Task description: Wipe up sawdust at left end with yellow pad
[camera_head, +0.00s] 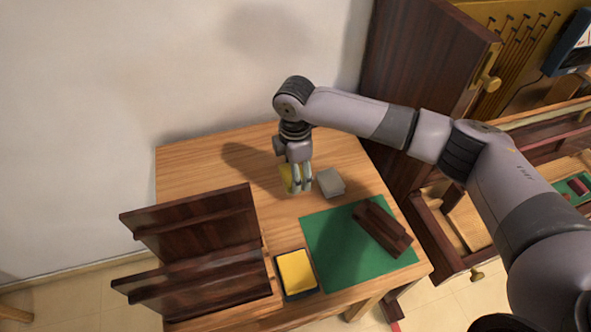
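My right gripper (301,182), on the arm that comes in from the right, points down over the middle of the wooden table. A yellow pad (286,179) stands roughly upright at its fingers, partly hidden by them; the gripper appears shut on it. Whether the pad touches the tabletop is hard to tell. A second flat yellow piece (296,271) lies in a dark tray (317,288) at the table's front. My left gripper is not in view. No sawdust can be made out.
A grey block (329,183) lies just right of the gripper. A green mat (325,252) bears a dark wooden piece (383,229). A dark wooden rack (195,222) stands at the table's left. The table's back left (190,165) is clear. A dark cabinet (420,60) stands behind right.

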